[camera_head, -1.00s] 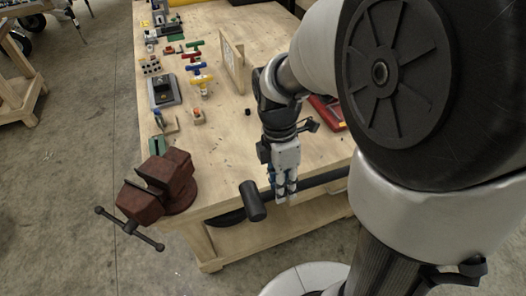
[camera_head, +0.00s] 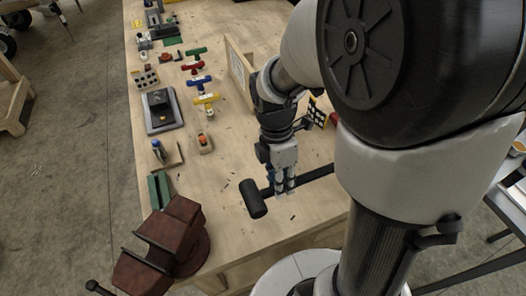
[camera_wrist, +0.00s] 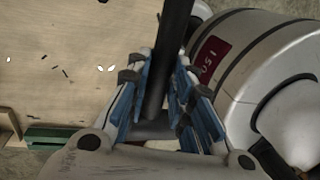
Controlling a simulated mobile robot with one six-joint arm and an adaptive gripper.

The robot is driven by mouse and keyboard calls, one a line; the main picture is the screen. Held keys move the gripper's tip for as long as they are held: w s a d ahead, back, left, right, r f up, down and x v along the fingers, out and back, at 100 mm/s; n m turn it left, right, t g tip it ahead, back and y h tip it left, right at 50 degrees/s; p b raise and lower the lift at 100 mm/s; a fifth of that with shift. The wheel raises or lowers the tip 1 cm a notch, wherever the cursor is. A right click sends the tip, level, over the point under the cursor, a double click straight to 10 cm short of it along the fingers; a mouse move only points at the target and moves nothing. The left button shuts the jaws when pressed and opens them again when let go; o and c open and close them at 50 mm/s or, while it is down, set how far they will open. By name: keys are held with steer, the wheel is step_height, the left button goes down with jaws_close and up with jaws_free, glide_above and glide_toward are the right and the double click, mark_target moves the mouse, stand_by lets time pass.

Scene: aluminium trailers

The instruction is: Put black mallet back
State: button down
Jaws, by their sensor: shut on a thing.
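The black mallet (camera_head: 254,199) is in my gripper (camera_head: 284,190), which is shut on its handle. In the head view the mallet lies roughly level, its cylindrical head to the left of my fingers and its handle running out to the right. It is over the near part of the wooden workbench (camera_head: 226,178); I cannot tell whether it touches the top. In the wrist view the dark handle (camera_wrist: 172,50) passes between the blue-padded fingers (camera_wrist: 165,95). The mallet head is mostly hidden there by the fingers.
A rust-brown vise (camera_head: 170,240) is at the bench's near left corner. T-handled tools (camera_head: 196,68) in several colours, a grey device (camera_head: 161,110) and small blocks stand along the left side. An upright wooden board (camera_head: 240,70) stands behind my gripper. The bench between is mostly clear.

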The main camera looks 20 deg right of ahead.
step_height(320, 180, down, 15)
steer(key=b, duration=0.5)
steer(key=shift+r, duration=0.2)
steer(key=shift+f, duration=0.2)
steer(key=c, duration=1.4)
jaws_free()
steer(key=shift+r, duration=0.1)
